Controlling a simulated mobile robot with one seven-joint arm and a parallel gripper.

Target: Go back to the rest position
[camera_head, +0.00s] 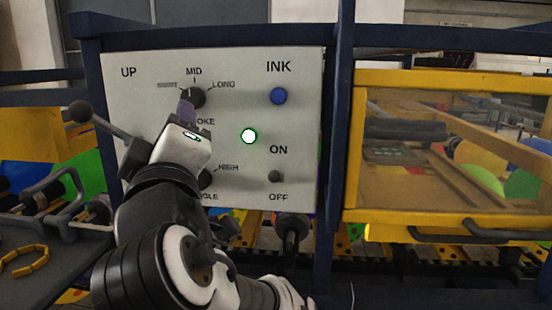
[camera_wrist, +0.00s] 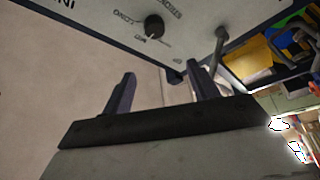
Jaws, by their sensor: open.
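My gripper (camera_head: 187,112) is raised in front of the white control panel (camera_head: 225,120) in the head view. Its fingertips overlap the lower edge of the black stroke knob (camera_head: 198,97), whose pointer is near MID. In the wrist view, my gripper (camera_wrist: 160,74) has its two dark fingers spread apart with nothing between them. The same knob (camera_wrist: 153,26) shows beyond the fingertips there, with a visible gap. My arm hides part of the panel's lower left, including most of the lower knob (camera_head: 206,179).
A ball-ended lever (camera_head: 82,112) juts out at left. A yellow-framed clear cover (camera_head: 450,150) stands at right.

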